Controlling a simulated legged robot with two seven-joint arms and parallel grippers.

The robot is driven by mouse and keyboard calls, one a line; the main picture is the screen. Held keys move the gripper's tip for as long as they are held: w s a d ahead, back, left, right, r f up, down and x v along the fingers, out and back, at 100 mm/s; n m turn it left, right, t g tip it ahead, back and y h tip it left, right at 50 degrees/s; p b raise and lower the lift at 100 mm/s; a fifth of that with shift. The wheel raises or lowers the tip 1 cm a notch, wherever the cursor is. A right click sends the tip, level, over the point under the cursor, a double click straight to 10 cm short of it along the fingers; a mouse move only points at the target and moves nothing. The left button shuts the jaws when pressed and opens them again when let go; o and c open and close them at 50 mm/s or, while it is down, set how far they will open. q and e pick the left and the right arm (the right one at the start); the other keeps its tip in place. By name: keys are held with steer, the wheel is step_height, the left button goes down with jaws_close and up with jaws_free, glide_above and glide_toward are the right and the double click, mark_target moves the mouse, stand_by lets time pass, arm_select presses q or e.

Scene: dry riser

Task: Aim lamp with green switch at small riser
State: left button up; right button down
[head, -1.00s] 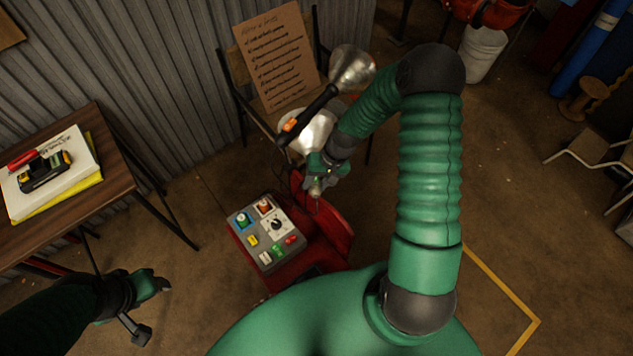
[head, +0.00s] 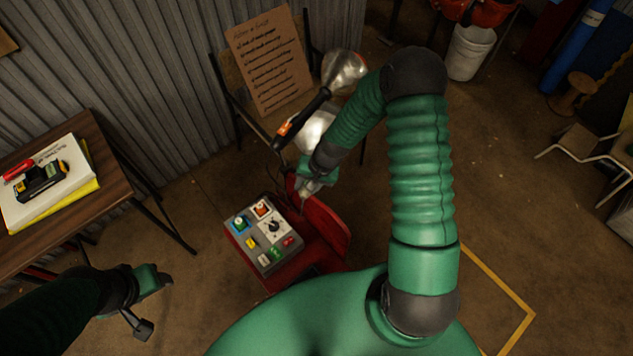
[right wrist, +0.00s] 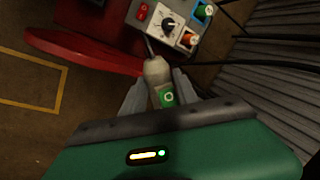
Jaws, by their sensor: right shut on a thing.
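My right gripper (head: 309,186) is shut on the pale handle of a lamp above the red stand. In the right wrist view the handle (right wrist: 156,72) lies between the jaws, with a green switch (right wrist: 168,97) on it. A silvery shade (head: 316,127) behind my right wrist appears to belong to this lamp; my arm partly hides it. A second lamp with a black handle and orange switch (head: 285,128) has its metal shade (head: 343,72) farther up. My left gripper (head: 160,282) is low at the left, its jaws unclear. I cannot identify the small riser.
A control box (head: 265,257) with knobs and coloured buttons sits on the red stand (head: 325,232). A handwritten board (head: 268,60) leans behind the lamps. A table (head: 82,208) with papers stands left. A white bucket (head: 469,55) stands at the back right.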

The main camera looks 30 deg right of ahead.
steer(key=shift+w+a+m, duration=0.15)
steer(key=shift+a+m, duration=0.05)
steer(key=shift+m, duration=0.7)
steer(key=c, duration=1)
jaws_free()
steer(key=p+v, duration=0.2)
steer(key=v, duration=1.4)
steer(key=shift+s+r, duration=0.35)
steer(key=s+a+r+n+h+p, duration=0.2)
steer(key=s+a+r+n, duration=0.5)
steer(key=n, duration=0.3)
steer(key=shift+s+a+h, duration=0.25)
steer(key=shift+s+h, duration=0.05)
steer(key=shift+s, duration=0.45)
